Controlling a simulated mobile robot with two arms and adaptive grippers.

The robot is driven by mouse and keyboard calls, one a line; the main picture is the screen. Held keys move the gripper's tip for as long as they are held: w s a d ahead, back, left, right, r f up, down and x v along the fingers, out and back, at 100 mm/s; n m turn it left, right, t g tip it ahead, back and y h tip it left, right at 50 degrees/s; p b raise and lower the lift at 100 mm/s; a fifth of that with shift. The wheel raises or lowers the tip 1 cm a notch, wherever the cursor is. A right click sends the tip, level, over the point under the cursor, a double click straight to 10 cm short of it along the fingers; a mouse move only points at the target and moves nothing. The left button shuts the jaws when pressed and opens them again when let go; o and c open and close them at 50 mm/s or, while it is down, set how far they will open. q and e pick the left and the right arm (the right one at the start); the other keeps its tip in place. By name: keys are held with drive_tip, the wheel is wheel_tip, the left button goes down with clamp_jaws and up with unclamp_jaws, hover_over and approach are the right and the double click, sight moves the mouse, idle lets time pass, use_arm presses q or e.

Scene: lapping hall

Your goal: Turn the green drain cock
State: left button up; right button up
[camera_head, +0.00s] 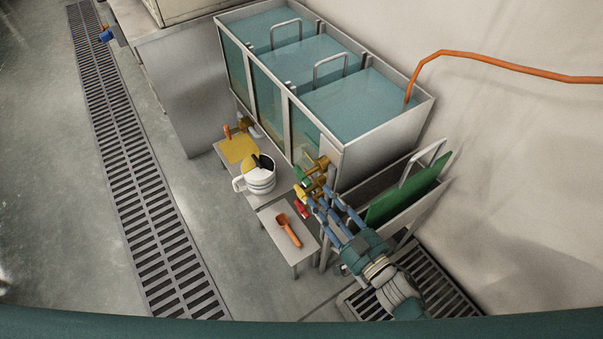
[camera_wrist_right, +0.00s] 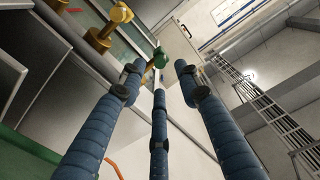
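The green drain cock (camera_head: 299,173) is on the near end of the tank (camera_head: 385,125), above a yellow cock (camera_head: 301,192) and a red cock (camera_head: 303,209). Brass fittings (camera_head: 319,163) join there. In the right wrist view the green cock (camera_wrist_right: 159,59) shows just beyond my fingertips, near the middle finger; contact cannot be told. My right gripper (camera_head: 328,203) is beside the cocks, its blue fingers pointing toward them. In the wrist view the right gripper (camera_wrist_right: 158,78) has its fingers spread apart with nothing between them. My left gripper is not in view.
A white mug (camera_head: 260,183) and a yellow sheet (camera_head: 238,150) are on a low stand left of the cocks. An orange scoop (camera_head: 289,231) lies on a small table (camera_head: 270,215). A green board (camera_head: 410,191) stands in a trough at right. A floor grate (camera_head: 120,150) runs along the left.

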sight(305, 177)
drive_tip(key=x, duration=0.8)
drive_tip(key=shift+w+a, duration=0.25)
drive_tip(key=shift+w, duration=0.05)
clamp_jaws()
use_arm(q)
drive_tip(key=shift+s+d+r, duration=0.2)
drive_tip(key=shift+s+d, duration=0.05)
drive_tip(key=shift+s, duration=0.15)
